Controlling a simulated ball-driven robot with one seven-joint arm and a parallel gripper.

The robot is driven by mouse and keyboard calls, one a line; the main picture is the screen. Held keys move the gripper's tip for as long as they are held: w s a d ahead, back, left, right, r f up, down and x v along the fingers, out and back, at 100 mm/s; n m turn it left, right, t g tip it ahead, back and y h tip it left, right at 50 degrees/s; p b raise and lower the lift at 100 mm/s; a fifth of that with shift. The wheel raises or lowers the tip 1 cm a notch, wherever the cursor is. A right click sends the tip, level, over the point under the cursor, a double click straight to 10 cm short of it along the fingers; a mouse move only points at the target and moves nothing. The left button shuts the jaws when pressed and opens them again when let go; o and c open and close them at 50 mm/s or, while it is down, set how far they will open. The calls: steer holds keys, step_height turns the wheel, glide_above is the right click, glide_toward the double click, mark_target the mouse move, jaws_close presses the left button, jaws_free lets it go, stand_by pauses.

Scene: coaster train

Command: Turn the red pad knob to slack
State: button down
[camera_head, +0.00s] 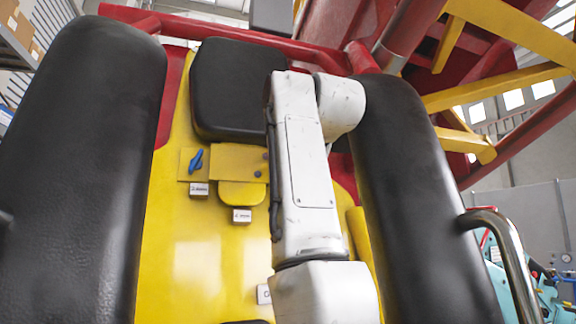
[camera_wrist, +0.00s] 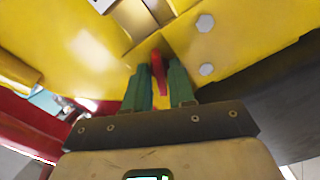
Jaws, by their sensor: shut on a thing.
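The red pad knob (camera_wrist: 157,66) shows in the wrist view as a narrow red piece against the yellow panel. My gripper (camera_wrist: 160,80) has its two green fingers on either side of the knob and is shut on it. Its pointing direction is hard to read from this angle. In the head view my white arm hides the red knob and the gripper. A blue knob (camera_head: 196,160) sits on a yellow plate at the left of the panel, tilted from upright.
Thick black padded bars (camera_head: 90,150) stand at both sides of the yellow panel (camera_head: 190,250). A black headrest pad (camera_head: 232,90) is above. Small white labels (camera_head: 242,215) sit below the plate. Two bolts (camera_wrist: 205,22) are beside the knob in the wrist view. A metal handle (camera_head: 510,255) is at right.

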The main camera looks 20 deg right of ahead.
steer(key=c, duration=1.2)
jaws_free()
steer(key=shift+m, duration=0.3)
